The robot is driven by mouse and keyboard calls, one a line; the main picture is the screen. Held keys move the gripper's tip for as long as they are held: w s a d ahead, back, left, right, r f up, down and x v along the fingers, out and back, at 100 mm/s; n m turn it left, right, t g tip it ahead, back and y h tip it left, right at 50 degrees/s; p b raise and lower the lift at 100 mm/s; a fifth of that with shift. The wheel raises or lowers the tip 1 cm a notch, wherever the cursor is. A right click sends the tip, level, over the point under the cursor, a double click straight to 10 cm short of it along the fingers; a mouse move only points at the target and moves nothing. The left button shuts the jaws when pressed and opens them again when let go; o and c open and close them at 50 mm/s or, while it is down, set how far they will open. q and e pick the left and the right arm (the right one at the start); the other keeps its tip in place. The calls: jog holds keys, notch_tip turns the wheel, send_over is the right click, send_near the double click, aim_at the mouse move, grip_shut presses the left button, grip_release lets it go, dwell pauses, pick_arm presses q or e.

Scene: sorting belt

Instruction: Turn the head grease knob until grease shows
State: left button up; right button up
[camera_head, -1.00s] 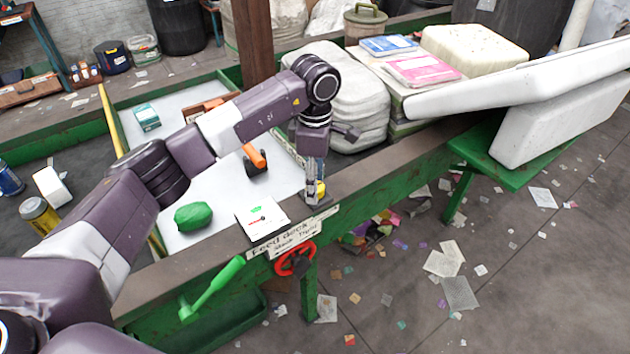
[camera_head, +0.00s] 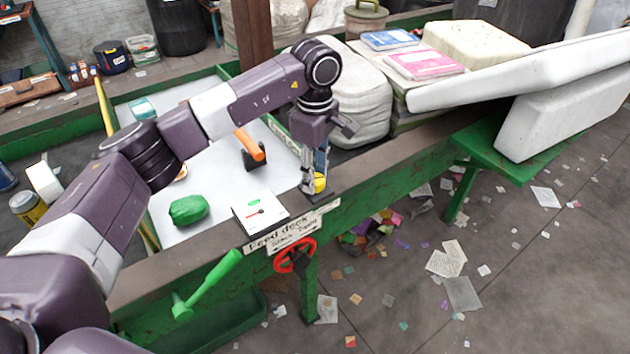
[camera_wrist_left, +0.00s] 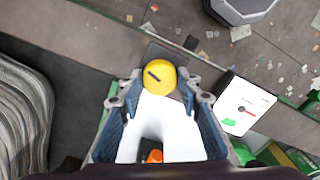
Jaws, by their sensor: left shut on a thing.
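The grease knob (camera_head: 319,183) is a yellow round knob on a dark base plate on the brown rim of the feed deck. In the left wrist view the knob (camera_wrist_left: 160,77) shows a dark slot mark on its top. My left gripper (camera_head: 313,180) reaches down from above and is shut on the knob; in the left wrist view its fingers (camera_wrist_left: 159,90) stand on either side of it. I cannot make out any grease around the knob. My right gripper is not in view.
A "Feed deck" sign (camera_head: 293,230), a red handwheel (camera_head: 296,256) and a green lever (camera_head: 208,285) are on the front side. A green bundle (camera_head: 188,210) and an orange-and-black item (camera_head: 250,147) lie on the white deck. Bales (camera_head: 362,100) stand behind the gripper.

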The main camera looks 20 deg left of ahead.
pick_arm(q)
jog(key=m+b, duration=0.2)
jog(key=m, duration=0.1)
jog(key=shift+m, duration=0.3)
jog(key=shift+m+b, duration=0.65)
jog(key=shift+m, duration=0.45)
jog(key=shift+r+m, duration=0.1)
jog(key=shift+m, duration=0.2)
jog(key=o, duration=1.2)
jog(key=shift+c, duration=0.2)
notch_tip(320, 180, up, 12)
